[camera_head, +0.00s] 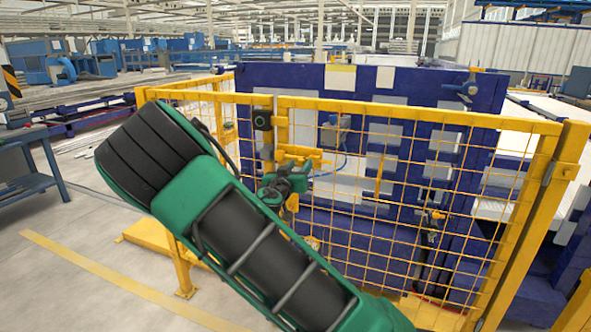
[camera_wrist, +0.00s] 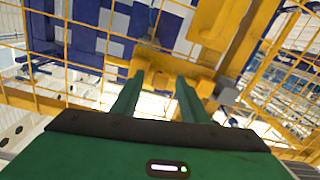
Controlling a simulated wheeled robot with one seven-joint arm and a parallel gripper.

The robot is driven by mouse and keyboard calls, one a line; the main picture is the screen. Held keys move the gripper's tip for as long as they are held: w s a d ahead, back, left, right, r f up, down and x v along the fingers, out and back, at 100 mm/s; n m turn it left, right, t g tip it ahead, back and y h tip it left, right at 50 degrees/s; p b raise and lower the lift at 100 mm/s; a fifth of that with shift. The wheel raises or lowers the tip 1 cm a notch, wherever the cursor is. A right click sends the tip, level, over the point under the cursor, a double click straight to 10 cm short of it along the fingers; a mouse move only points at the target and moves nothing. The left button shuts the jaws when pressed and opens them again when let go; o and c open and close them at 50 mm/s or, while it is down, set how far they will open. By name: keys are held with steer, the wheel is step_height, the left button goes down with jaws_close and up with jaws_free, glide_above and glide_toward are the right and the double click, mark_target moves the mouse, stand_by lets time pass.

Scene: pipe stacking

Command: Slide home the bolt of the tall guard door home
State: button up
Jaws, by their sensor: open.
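The tall guard door (camera_head: 400,113) is a yellow frame with wire mesh, standing in front of blue machinery. Its yellow bolt (camera_head: 303,155) sits on the door near the yellow upright at its left side. In the wrist view, yellow bolt hardware (camera_wrist: 160,62) lies just beyond my fingertips. My gripper (camera_head: 290,174) is green and close to the bolt, slightly below it in the head view. In the wrist view, my gripper (camera_wrist: 160,80) has its two fingers spread apart with nothing held between them. I cannot tell whether a finger touches the bolt. My arm hides the door's lower left part.
A dark box (camera_head: 263,119) is fixed on the upright above the bolt. A yellow fence post (camera_head: 560,180) stands at the right. A blue workbench (camera_head: 30,160) is at the far left. The floor (camera_head: 90,250) at left is open, with a yellow line.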

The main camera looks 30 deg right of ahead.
mark_target(287, 158)
steer(key=shift+c, duration=0.6)
jaws_close()
steer(key=shift+w+a, duration=1)
steer(key=shift+w, duration=0.2)
steer(key=shift+w+a, duration=0.95)
steer(key=shift+w, duration=0.25)
steer(key=shift+o, duration=0.6)
jaws_free()
steer(key=shift+w, duration=0.1)
